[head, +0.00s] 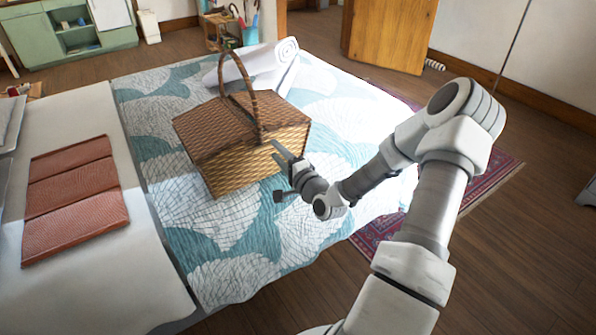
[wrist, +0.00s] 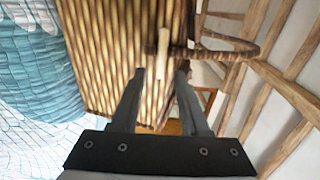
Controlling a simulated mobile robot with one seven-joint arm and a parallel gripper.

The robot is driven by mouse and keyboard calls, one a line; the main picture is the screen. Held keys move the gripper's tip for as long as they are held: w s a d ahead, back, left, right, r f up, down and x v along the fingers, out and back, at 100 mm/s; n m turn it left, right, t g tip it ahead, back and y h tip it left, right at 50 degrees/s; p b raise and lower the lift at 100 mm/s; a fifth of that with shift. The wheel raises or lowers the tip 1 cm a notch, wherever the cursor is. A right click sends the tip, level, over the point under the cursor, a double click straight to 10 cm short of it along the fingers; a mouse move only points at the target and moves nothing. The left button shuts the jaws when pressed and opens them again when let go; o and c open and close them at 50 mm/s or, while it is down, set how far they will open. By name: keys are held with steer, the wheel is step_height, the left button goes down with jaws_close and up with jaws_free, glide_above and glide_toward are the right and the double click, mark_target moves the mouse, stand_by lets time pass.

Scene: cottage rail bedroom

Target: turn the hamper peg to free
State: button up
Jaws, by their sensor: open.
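The wicker hamper (head: 236,170) stands on the bed with its lid closed and its arched handle (head: 258,105) upright. My gripper (head: 274,149) is at the hamper's right-hand side, with its fingers pointing at the upper part of the wicker. In the wrist view, a pale wooden peg (wrist: 163,48) shows in front of the hamper's woven side (wrist: 105,45), long and running up and down the picture. My gripper (wrist: 161,70) is open there, with the peg between and just beyond the fingertips. I cannot tell whether they touch it. The peg is not distinguishable in the head view.
A rolled white towel or blanket (head: 255,62) lies behind the hamper on the patterned bedspread (head: 245,250). A folded rust-red cloth (head: 75,195) lies at the left. A wooden door (head: 388,35) and a red rug (head: 485,180) are at the right.

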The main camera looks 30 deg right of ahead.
steer(key=s+p, duration=0.1)
steer(key=s, duration=1.4)
steer(key=shift+s+d, duration=0.25)
steer(key=shift+s, duration=0.05)
